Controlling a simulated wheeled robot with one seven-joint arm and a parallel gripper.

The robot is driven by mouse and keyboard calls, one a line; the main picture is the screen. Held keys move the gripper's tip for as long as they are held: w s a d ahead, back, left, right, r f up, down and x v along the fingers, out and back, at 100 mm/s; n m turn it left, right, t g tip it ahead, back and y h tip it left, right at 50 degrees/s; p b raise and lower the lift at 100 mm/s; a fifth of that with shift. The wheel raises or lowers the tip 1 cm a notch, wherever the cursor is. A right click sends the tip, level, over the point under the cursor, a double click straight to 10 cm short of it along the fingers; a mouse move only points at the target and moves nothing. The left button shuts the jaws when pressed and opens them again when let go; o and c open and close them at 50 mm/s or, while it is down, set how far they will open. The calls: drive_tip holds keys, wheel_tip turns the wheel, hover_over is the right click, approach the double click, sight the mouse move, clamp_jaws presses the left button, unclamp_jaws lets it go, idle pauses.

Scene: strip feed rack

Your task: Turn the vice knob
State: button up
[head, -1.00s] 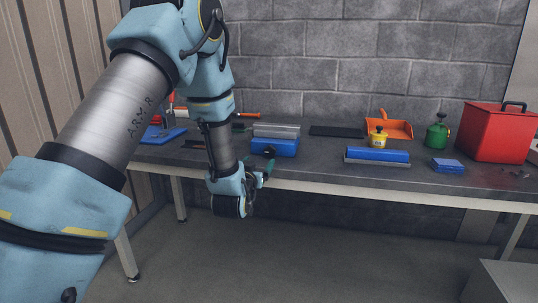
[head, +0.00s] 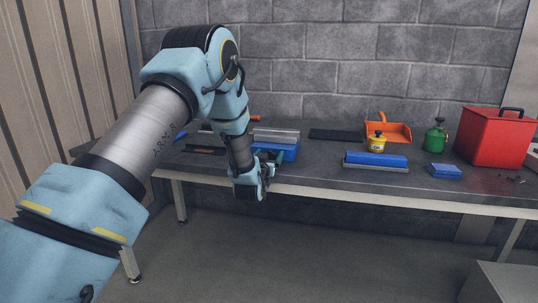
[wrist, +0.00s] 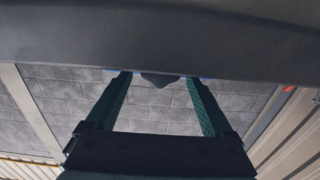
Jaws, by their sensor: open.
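The vice (head: 285,153), a blue body with grey jaws on top, sits at the front of the bench. My gripper (head: 268,158) is in front of it and covers the knob in the head view. In the wrist view, a dark knob (wrist: 160,81) shows between the fingertips of my gripper (wrist: 160,84), with slivers of blue beside it. The fingers are apart, one on each side of the knob. I cannot tell whether either finger touches it.
The bench (head: 330,180) also holds a blue block on a grey base (head: 376,160), a small blue box (head: 445,171), a yellow pot (head: 377,143), an orange dustpan (head: 390,130), a green can (head: 436,138) and a red box (head: 492,137).

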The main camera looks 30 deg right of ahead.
drive_tip(key=c, duration=1.4)
drive_tip(key=shift+o, duration=0.2)
drive_tip(key=shift+a+f+n+b, duration=0.1)
drive_tip(key=shift+n+b, duration=0.2)
drive_tip(key=shift+b, duration=0.2)
drive_tip(key=shift+w+f+n+b, duration=0.15)
drive_tip(key=shift+n+b, duration=0.35)
drive_tip(key=shift+b, duration=0.3)
drive_tip(key=n+b, duration=0.2)
drive_tip(key=shift+a+b, duration=0.15)
drive_tip(key=shift+b, duration=0.25)
drive_tip(key=n+b, duration=0.3)
drive_tip(key=shift+w+a, duration=0.1)
drive_tip(key=shift+n+b, duration=0.3)
drive_tip(key=shift+n, duration=0.1)
